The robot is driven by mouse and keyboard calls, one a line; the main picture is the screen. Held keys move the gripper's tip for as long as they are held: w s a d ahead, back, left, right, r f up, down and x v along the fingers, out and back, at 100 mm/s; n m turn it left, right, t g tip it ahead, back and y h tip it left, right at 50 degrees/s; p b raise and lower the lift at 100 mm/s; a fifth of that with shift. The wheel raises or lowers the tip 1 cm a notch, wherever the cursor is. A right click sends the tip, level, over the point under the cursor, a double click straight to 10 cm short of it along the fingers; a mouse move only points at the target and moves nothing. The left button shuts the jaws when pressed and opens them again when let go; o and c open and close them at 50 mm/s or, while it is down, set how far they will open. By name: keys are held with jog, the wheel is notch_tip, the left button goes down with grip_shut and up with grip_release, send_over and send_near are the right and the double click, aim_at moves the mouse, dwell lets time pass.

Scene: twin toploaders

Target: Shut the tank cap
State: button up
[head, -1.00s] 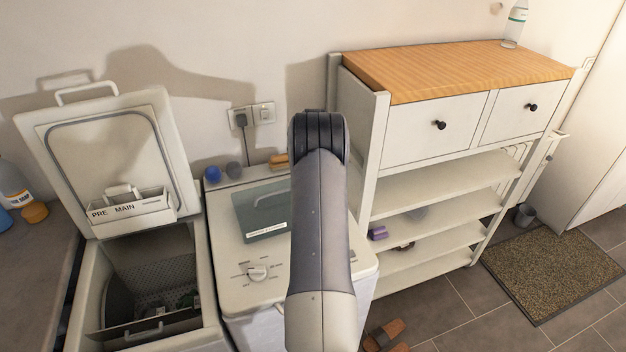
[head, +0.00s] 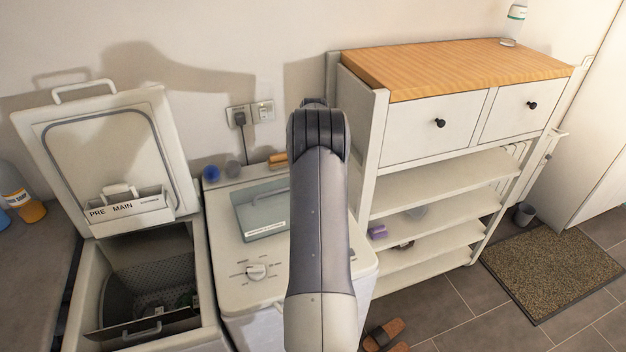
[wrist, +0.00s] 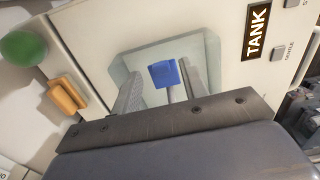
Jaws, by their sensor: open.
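In the wrist view a white panel carries a black label reading TANK (wrist: 257,31). Beside the label is a pale grey-green recess (wrist: 133,62). A small blue square piece (wrist: 164,73) on a thin blue stem shows there; it looks like the tank cap, raised from the panel, though its hinge is not clear. My gripper (wrist: 170,62) is open, with its grey fingers on either side of the blue piece and apart from it. In the head view my arm hides my gripper, the cap and the label.
An orange block (wrist: 66,96) and a green ball (wrist: 22,48) lie beside the panel. In the head view the right toploader (head: 236,284) is closed and the left one's lid (head: 104,150) stands open. A shelf unit (head: 432,190) stands close on the right.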

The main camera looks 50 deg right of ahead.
notch_tip(320, 180, up, 8)
jog(key=b, duration=0.1)
jog(key=shift+r, duration=0.15)
jog(key=shift+s, duration=0.1)
notch_tip(320, 180, down, 11)
jog(key=shift+r+p, duration=0.1)
jog(key=shift+p, duration=1.05)
jog(key=shift+r, duration=0.1)
